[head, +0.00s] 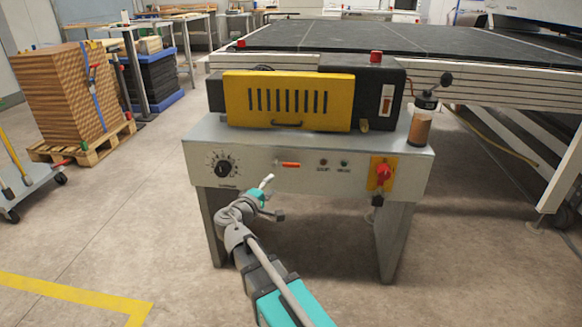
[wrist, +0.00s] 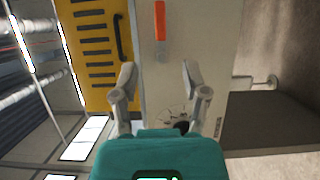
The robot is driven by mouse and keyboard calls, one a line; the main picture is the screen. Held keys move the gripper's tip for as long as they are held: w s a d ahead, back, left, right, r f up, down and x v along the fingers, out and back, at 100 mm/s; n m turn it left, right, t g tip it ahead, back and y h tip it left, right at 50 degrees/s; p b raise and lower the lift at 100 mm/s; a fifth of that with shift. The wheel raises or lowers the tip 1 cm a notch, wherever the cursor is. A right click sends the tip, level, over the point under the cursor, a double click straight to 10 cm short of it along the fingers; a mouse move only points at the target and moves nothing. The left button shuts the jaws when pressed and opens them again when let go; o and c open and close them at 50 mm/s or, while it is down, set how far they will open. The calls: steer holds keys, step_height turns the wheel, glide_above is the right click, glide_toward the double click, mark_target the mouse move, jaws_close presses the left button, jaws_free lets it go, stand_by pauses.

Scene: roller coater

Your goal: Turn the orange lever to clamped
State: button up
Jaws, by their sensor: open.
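The orange lever (head: 290,164) is on the light grey front panel of the coater, lying roughly horizontal in the head view, right of the black dial. In the wrist view the orange lever (wrist: 160,22) shows near the top edge, with a grey end piece below it. My gripper (head: 275,197) is in front of the panel, below and left of the lever in the head view. In the wrist view my gripper (wrist: 159,75) has its two fingers spread apart with nothing between them. The lever lies beyond the fingertips, in line with the gap, and is not touched.
The black dial (head: 222,168) is left of the lever. A red switch on a yellow plate (head: 381,174) is at the panel's right. The yellow slotted cover (head: 288,100) with a black handle is above. The floor before the machine looks clear.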

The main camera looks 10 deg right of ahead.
mark_target(291, 166)
steer(key=x, duration=1.3)
steer(key=shift+w+d, duration=0.25)
steer(key=shift+w, duration=0.1)
jaws_close()
steer(key=shift+a, duration=0.15)
